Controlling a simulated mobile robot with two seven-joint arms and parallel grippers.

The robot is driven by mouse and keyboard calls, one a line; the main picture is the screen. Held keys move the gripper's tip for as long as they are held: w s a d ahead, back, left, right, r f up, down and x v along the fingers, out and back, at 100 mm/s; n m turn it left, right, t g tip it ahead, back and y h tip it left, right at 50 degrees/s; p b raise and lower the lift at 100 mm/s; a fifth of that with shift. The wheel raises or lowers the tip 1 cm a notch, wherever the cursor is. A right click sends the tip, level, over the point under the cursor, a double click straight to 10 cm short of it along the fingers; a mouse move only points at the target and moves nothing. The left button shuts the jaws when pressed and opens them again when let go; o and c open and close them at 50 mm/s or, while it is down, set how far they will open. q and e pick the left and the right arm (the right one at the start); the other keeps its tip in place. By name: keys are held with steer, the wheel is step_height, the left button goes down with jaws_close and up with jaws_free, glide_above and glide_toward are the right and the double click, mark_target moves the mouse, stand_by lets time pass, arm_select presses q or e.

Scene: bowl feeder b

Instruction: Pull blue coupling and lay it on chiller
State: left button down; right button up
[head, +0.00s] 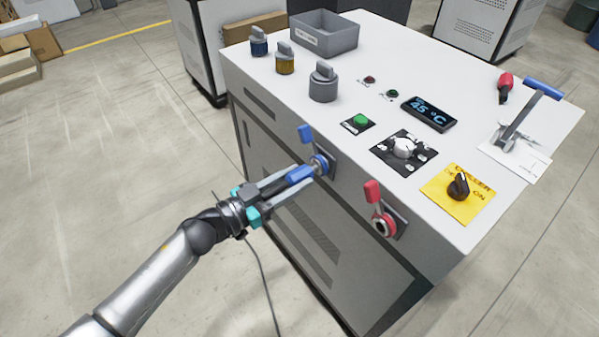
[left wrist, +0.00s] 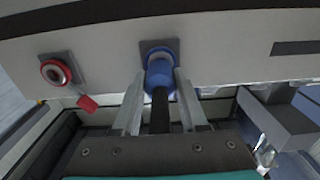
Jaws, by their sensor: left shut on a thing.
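The chiller is a grey cabinet with a white top (head: 455,68). The blue coupling (head: 300,174) is at the blue-ringed port (head: 320,163) on its front face, with a short metallic piece between them. I cannot tell whether it is fully seated. My left gripper (head: 303,179) is shut on the blue coupling, one finger on each side. In the left wrist view the coupling (left wrist: 160,77) sits between the fingers, in front of the port plate, with a dark hose behind it. A blue lever (head: 305,133) stands above the port. My right gripper is not in view.
A red-ringed port (head: 384,225) with a red lever (head: 372,191) is right of the blue one. The top carries a grey bin (head: 325,38), several capped fittings, a display (head: 428,113), a yellow-plated knob (head: 459,186) and a blue-handled clamp (head: 520,112). Bare patches lie between them.

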mark_target(289, 183)
arm_select(q)
steer(key=shift+p+v, duration=0.55)
steer(key=shift+v, duration=1)
steer(key=shift+s+a, duration=0.2)
